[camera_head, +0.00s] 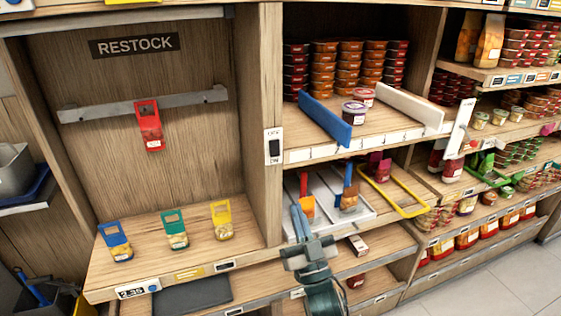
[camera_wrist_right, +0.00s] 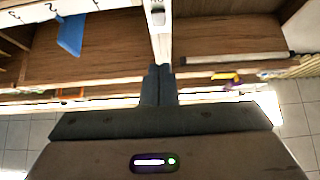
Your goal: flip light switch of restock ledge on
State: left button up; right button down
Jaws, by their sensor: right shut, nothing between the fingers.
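The RESTOCK bay has a wooden ledge (camera_head: 160,245) below its sign (camera_head: 135,45). A white switch plate with a dark rocker (camera_head: 274,147) is on the front of the upright post at the bay's right side. The switch also shows at the top of the right wrist view (camera_wrist_right: 158,15); I cannot tell its position. My right gripper (camera_head: 298,212) is shut and empty, below and slightly right of the switch in the head view. Its closed fingers (camera_wrist_right: 158,80) point toward the post, apart from the switch. My left gripper is not in view.
Packs with blue (camera_head: 116,241), green (camera_head: 174,230) and yellow (camera_head: 222,220) tops stand on the ledge. A red-topped pack (camera_head: 149,125) hangs from a grey rail (camera_head: 90,111). Right of the post, shelves carry stacked tubs, a blue divider (camera_head: 325,120) and a yellow frame (camera_head: 405,200).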

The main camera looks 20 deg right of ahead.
jog(key=p, duration=0.5)
send_near(275, 151)
notch_tip(275, 151, up, 5)
jog(key=w, duration=0.2)
jog(key=w+f, duration=0.1)
jog(key=w, duration=0.1)
jog(key=shift+w+f+p, duration=0.1)
jog(key=shift+w+p, duration=0.2)
